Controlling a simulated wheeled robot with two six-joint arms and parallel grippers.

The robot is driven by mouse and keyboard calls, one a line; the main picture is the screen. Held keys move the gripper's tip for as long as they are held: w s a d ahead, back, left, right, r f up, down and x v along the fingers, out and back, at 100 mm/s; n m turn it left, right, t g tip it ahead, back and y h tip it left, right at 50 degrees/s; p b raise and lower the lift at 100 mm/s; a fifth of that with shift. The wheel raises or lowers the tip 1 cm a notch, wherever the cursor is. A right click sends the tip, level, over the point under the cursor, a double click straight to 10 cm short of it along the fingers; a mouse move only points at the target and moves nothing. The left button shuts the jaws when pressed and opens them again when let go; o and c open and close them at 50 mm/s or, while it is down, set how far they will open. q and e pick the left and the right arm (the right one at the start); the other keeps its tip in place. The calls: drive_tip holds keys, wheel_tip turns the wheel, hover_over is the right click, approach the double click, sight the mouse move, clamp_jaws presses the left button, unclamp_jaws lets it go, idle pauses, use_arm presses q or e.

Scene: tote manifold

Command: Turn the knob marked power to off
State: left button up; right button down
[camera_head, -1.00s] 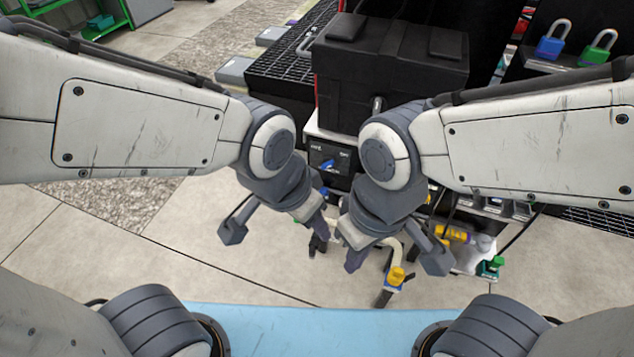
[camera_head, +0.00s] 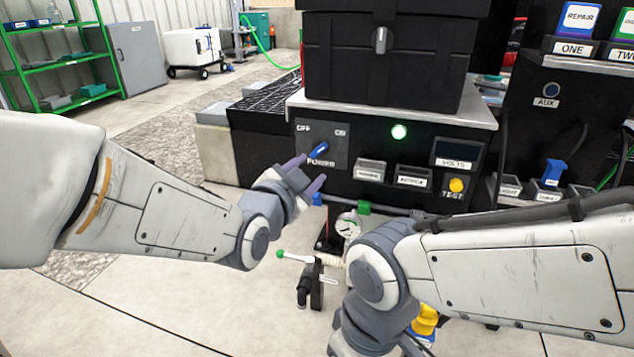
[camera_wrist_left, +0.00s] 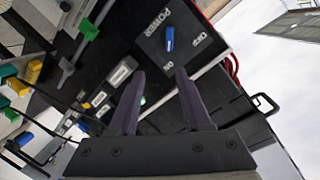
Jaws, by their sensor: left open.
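The power knob (camera_head: 320,151) is a small blue lever on a black panel (camera_head: 302,140), with POWER below it, OFF at its upper left and ON at its upper right. Its handle slants up to the right, toward ON. The knob also shows in the left wrist view (camera_wrist_left: 169,38), beyond the fingertips. My left gripper (camera_head: 309,172) is open and empty, just below and left of the knob, with a gap visible in the wrist view (camera_wrist_left: 160,72). My right gripper is at the bottom edge of the head view, its fingers out of sight.
A black case (camera_head: 385,60) stands on top. A gauge (camera_head: 348,226) and green-tipped lever (camera_head: 281,254) are below. Open floor lies left.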

sight(319, 151)
wheel_tip(319, 151, down, 5)
drive_tip(key=b, duration=0.3)
use_arm(q)
drive_tip(key=w+p, duration=0.3)
drive_tip(key=w+d+f+t+p, duration=0.1)
drive_tip(key=w+p, duration=0.2)
drive_tip(key=w, duration=0.1)
drive_tip(key=w+f+t+p, duration=0.1)
drive_tip(key=w+p, duration=0.2)
drive_tip(key=shift+w+d+f+m, duration=0.2)
drive_tip(key=shift+d+m, duration=0.05)
drive_tip(key=shift+m, duration=0.05)
drive_tip(key=shift+w+d, duration=0.15)
drive_tip(key=shift+w, duration=0.4)
use_arm(e)
wheel_tip(319, 151, up, 9)
use_arm(q)
clamp_jaws()
